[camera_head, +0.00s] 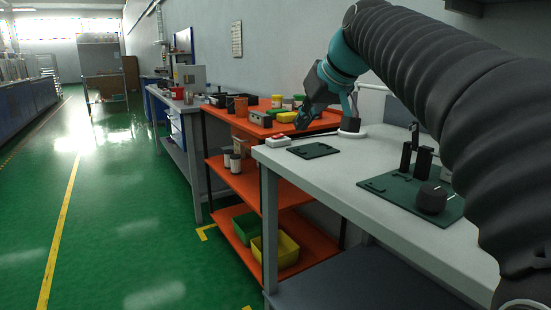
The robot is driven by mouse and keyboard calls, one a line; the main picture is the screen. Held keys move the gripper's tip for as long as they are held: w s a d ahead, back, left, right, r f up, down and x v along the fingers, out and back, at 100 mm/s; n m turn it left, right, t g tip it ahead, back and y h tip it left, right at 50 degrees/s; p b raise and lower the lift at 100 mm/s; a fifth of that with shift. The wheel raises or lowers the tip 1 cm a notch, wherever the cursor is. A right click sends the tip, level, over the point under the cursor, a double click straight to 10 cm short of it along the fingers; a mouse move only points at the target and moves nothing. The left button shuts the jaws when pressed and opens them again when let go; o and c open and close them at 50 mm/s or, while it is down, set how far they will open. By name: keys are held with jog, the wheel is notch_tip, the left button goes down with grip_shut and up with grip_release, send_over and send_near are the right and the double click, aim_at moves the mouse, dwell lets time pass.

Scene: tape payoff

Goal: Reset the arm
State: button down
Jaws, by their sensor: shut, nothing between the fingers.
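My arm reaches in from the right in a dark ribbed sleeve and bends at a teal joint. My gripper (302,120) hangs beyond that joint, pointing down and to the left. It is shut and empty, above the back left part of the grey workbench (350,172). A dark flat plate (313,150) lies on the bench below and near it. A dark green mat (395,190) lies further right. A black round knob-like piece (432,199) and black upright blocks (406,156) stand on the mat. My arm hides the bench's right side.
An orange shelf cart (240,181) with cups and boxes stands behind the bench. Green (247,226) and yellow (279,250) bins sit on its bottom shelf. The green floor (130,220) at left is clear.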

jog(key=s+d+f+m+h, duration=0.2)
jog(key=s+d+f, duration=0.3)
jog(key=s+f, duration=0.9)
jog(key=s+d+f+m+g+h, duration=0.1)
jog(key=s+d+f, duration=0.4)
jog(key=s+f, duration=0.8)
notch_tip(320, 180, down, 3)
jog(key=shift+s+f+m+g+h, duration=0.1)
jog(key=shift+s+m+g+h, duration=0.25)
jog(key=shift+m+h, duration=0.45)
